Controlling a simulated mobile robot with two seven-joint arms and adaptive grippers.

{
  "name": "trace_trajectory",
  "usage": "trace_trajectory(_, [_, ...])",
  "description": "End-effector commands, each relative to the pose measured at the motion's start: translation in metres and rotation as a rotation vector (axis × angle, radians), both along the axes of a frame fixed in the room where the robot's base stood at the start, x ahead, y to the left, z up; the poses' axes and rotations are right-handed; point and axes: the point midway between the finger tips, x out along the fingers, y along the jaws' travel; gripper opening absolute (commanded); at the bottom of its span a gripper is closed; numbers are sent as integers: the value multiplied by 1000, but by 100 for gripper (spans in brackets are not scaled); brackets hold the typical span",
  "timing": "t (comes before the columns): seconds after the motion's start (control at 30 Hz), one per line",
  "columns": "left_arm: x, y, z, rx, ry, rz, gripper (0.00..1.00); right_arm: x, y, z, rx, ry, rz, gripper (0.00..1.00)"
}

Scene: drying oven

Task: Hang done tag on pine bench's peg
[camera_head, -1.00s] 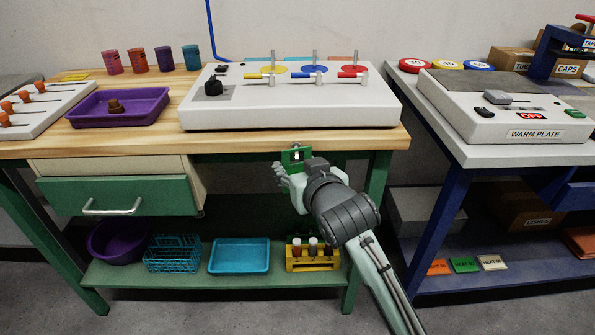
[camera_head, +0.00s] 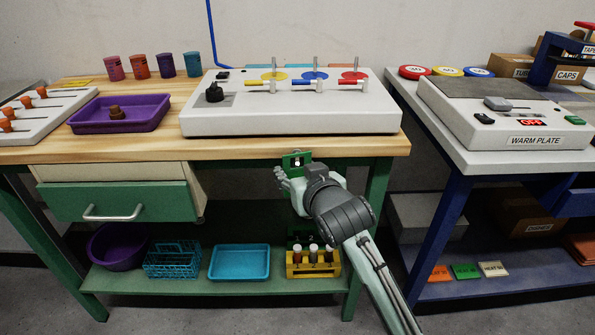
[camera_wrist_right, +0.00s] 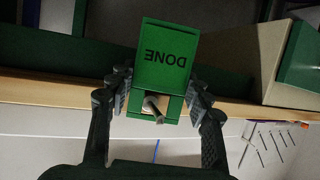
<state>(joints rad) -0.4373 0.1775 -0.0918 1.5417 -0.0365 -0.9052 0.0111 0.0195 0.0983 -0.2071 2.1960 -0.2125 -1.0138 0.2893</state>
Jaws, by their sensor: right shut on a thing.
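The green done tag (camera_head: 290,161) is at the front edge of the pine bench (camera_head: 230,149), toward its right end. It also shows in the right wrist view (camera_wrist_right: 168,75), with its DONE lettering upside down. My right gripper (camera_head: 287,173) is shut on the tag; its fingers (camera_wrist_right: 158,97) lie along the two sides of its slotted end. A grey metal peg (camera_wrist_right: 153,106) shows in the tag's opening and points toward the wrist camera. I cannot tell how far the tag sits along the peg. My left gripper is not in view.
A white valve panel (camera_head: 290,120) and a purple tray (camera_head: 88,124) stand on the bench. A green drawer (camera_head: 120,203) is below left. A yellow tube rack (camera_head: 312,271) stands on the lower shelf. The blue-legged warm plate bench (camera_head: 480,158) is right, across a gap.

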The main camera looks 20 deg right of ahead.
Motion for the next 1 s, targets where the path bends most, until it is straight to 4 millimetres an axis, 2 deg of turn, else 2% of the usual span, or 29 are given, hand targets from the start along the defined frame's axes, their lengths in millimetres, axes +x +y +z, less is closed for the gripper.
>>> trace_trajectory(0.13, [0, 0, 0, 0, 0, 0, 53, 0, 0, 0, 0, 0, 0, 39])
trace_trajectory(0.17, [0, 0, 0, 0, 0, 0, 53, 0, 0, 0, 0, 0, 0, 54])
trace_trajectory(0.33, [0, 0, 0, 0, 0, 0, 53, 0, 0, 0, 0, 0, 0, 74])
trace_trajectory(0.67, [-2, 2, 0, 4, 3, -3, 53, -2, 0, 1, 0, 0, 0, 74])
trace_trajectory(0.77, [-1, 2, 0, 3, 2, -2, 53, -12, 1, 5, 0, -2, 1, 74])
trace_trajectory(1.0, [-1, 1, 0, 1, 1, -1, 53, -50, 2, 18, 1, 1, 1, 74])
